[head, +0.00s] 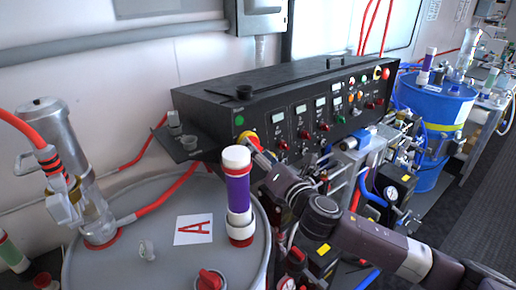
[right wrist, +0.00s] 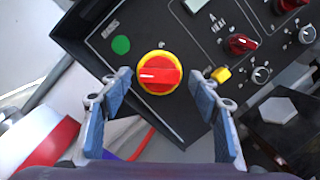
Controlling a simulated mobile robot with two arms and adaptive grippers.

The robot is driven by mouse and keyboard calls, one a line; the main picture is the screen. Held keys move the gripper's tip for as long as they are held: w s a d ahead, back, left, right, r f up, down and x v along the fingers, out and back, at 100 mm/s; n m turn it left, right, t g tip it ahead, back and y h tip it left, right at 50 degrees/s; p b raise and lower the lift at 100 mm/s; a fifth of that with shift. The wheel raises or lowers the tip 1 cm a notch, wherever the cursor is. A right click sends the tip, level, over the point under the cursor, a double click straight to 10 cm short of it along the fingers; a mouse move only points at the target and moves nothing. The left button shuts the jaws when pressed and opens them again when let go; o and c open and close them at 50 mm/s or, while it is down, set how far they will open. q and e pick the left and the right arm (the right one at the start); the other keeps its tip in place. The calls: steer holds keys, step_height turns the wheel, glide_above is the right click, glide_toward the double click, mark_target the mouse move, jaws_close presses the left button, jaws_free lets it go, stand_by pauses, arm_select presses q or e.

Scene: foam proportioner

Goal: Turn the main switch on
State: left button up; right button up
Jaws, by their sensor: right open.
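The main switch is a red rotary knob on a yellow ring (right wrist: 159,73), on the dark control panel (right wrist: 100,38). Its red handle lies across the right wrist picture, with a white mark on its left half. In the head view the switch (head: 249,140) shows at the panel's left end, partly hidden by my gripper. My right gripper (right wrist: 162,88) is open, with one finger on each side of the switch and a gap to it on both sides. It also shows in the head view (head: 258,152). My left gripper is not in view.
A green round light (right wrist: 121,45) sits beside the switch, and a small yellow part (right wrist: 221,74) and red knobs (right wrist: 241,44) lie to its right. A grey drum (head: 150,255) marked A, with a white and purple cylinder (head: 238,190), stands left of my right arm.

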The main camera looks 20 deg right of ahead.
steer(key=shift+w+a, duration=0.1)
steer(key=shift+w, duration=0.15)
steer(key=shift+c, duration=0.7)
steer(key=c, duration=1)
steer(key=shift+r+m+g+h+p, duration=0.15)
steer(key=shift+m+g+p, duration=0.5)
steer(key=shift+m+p, duration=1.8)
steer(key=shift+r+m+g+h+p, duration=0.15)
steer(key=shift+m+g+p, duration=0.9)
steer(key=shift+m, duration=2.35)
steer(key=shift+r+m+g+h+p, duration=0.1)
steer(key=shift+m+g+h+p, duration=0.15)
steer(key=shift+m+p, duration=2.35)
steer(key=shift+m+b, duration=0.4)
steer(key=shift+m, duration=0.15)
